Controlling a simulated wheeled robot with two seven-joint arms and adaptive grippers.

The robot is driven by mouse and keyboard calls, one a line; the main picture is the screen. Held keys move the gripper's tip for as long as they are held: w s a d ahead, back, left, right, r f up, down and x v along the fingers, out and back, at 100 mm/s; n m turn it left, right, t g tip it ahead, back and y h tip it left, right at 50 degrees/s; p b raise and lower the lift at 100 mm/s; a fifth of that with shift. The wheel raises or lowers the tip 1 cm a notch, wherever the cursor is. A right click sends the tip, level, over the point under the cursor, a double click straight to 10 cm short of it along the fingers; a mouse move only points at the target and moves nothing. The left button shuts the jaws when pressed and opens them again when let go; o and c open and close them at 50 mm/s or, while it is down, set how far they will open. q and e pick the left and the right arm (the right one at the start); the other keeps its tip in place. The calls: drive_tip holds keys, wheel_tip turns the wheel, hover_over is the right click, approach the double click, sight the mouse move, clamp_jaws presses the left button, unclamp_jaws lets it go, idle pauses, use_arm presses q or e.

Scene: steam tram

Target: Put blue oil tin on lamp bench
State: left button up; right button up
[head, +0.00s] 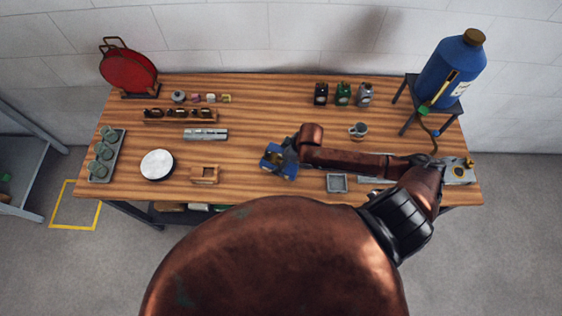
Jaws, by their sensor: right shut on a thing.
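The blue oil tin (287,172) is in my right gripper (284,157), over the middle of the wooden lamp bench (240,130). The gripper is shut on the tin and hides part of it. I cannot tell whether the tin touches the bench top or hangs just above it. My right arm reaches in from the right, low across the bench. My left gripper is not in view.
Dark, green and grey tins (343,94) stand at the back. A large blue bottle (450,75) sits on a stand at right. A small wooden box (205,174), a metal cylinder (206,134) and a grey tray (337,183) lie around the gripper. Bare wood lies behind it.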

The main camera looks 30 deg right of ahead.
drive_tip(key=shift+w+f+p, duration=0.15)
drive_tip(key=shift+f+p, duration=0.2)
drive_tip(key=shift+f, duration=1.3)
drive_tip(key=o, duration=1.6)
drive_tip(key=shift+f, duration=0.15)
drive_tip(key=v, duration=1.2)
drive_tip(key=shift+a+r, duration=0.1)
drive_tip(key=shift+r, duration=0.1)
